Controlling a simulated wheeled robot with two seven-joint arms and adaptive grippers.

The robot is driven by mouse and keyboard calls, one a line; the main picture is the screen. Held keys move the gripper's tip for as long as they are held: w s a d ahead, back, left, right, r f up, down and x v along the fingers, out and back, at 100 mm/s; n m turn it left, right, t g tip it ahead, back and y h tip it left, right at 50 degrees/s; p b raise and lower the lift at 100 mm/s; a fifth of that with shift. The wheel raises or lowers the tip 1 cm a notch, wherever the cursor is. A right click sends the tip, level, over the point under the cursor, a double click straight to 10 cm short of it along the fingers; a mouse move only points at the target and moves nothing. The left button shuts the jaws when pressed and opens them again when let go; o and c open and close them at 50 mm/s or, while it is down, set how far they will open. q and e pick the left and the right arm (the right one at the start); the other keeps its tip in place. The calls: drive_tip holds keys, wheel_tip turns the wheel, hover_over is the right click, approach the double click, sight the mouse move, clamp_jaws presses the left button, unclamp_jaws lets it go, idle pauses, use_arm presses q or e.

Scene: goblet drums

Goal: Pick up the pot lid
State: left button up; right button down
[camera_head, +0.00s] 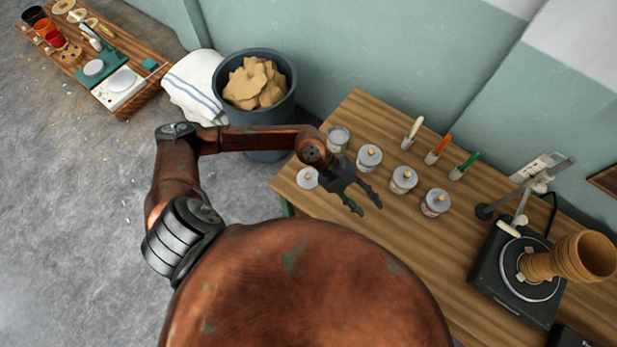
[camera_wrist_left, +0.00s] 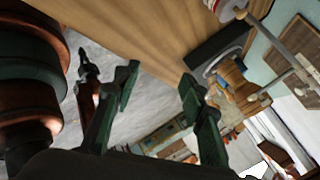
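A pale round lid (camera_head: 307,178) with a small knob lies at the table's left end, just left of my left gripper. A grey pot (camera_head: 338,139) without a visible knob stands behind it. Several more pots (camera_head: 369,158) with knobbed lids stand to the right. My left gripper (camera_head: 366,205) is open and empty, its fingers pointing toward the front right over the table. Its two fingers also show apart in the left wrist view (camera_wrist_left: 160,92), with no lid between them. A dark claw-like part at the left of that view may be my right gripper; its state is unclear.
The wooden table (camera_head: 400,228) holds three handled tools at the back and a turntable (camera_head: 519,270) with a tan ribbed vessel at the right. A bin (camera_head: 290,103) stands behind my left arm. A low wooden shelf is at the far left.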

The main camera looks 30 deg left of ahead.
use_arm(q)
drive_tip(key=w+a+f+y, duration=0.1)
drive_tip(key=a+f+y, duration=0.2)
drive_tip(key=a, duration=0.4)
drive_tip(key=w+a+f+y, duration=0.1)
drive_tip(key=a+f+y, duration=0.25)
drive_tip(key=a, duration=0.35)
drive_tip(key=n+y, duration=0.1)
drive_tip(key=y, duration=0.2)
hover_over(308, 176)
drive_tip(key=f, duration=0.3)
drive_tip(key=shift+s+a, duration=0.25)
drive_tip(key=shift+s, duration=0.15)
drive_tip(key=f, duration=0.3)
drive_tip(key=w+f+b, duration=0.1)
drive_tip(key=f, duration=0.1)
drive_tip(key=shift+d+f, duration=0.15)
drive_tip(key=shift+f, duration=0.25)
clamp_jaws()
